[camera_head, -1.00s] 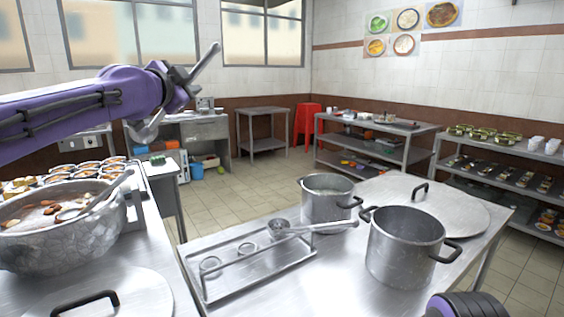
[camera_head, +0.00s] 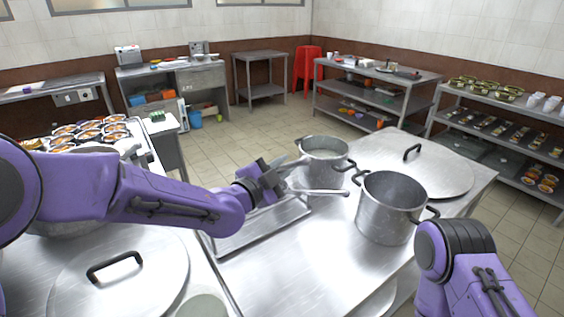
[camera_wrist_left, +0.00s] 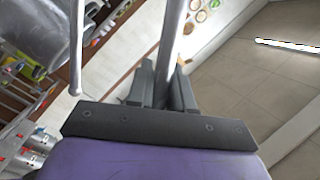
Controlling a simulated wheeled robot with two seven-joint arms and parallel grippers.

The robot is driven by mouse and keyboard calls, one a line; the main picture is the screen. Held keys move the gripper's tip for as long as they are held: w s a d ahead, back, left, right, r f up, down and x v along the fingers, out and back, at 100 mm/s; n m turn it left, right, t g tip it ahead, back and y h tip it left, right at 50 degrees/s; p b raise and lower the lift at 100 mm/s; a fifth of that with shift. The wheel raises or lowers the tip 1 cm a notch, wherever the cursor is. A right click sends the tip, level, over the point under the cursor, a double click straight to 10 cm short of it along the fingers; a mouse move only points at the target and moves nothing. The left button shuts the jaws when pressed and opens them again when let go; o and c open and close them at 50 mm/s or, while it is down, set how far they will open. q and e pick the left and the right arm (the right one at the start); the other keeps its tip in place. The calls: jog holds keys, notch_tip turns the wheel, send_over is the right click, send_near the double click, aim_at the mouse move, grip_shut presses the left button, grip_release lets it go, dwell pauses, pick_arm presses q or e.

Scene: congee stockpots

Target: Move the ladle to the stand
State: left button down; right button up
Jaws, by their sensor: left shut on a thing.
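My left gripper (camera_head: 265,180) is shut on the handle of a metal ladle (camera_head: 293,165). The handle's end points up and right toward the smaller pot. The ladle's bowl is hidden behind my gripper and arm. In the left wrist view the grey handle (camera_wrist_left: 172,40) runs between the closed fingers (camera_wrist_left: 160,88). Another ladle handle (camera_head: 322,193) sticks out to the right over the stand's end. My right arm shows at the lower right, but its gripper is out of view.
A smaller pot (camera_head: 324,170) and a larger open pot (camera_head: 388,215) stand right of the stand. A flat lid (camera_head: 440,178) lies behind them. Another lid (camera_head: 150,270) lies at the front left. The table front between them is mostly clear.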

pick_arm(q)
notch_tip(320, 180, down, 9)
jog(key=b, duration=0.6)
jog(key=shift+s+b, duration=0.1)
jog(key=shift+b, duration=0.25)
jog(key=shift+f+b, duration=0.3)
jog(key=shift+b, duration=0.05)
jog(key=c, duration=0.9)
grip_release()
jog(key=shift+c, duration=0.2)
jog(key=s+r+p, duration=0.2)
jog(key=s+r, duration=1.1)
jog(key=s, duration=0.1)
jog(key=shift+p, duration=0.3)
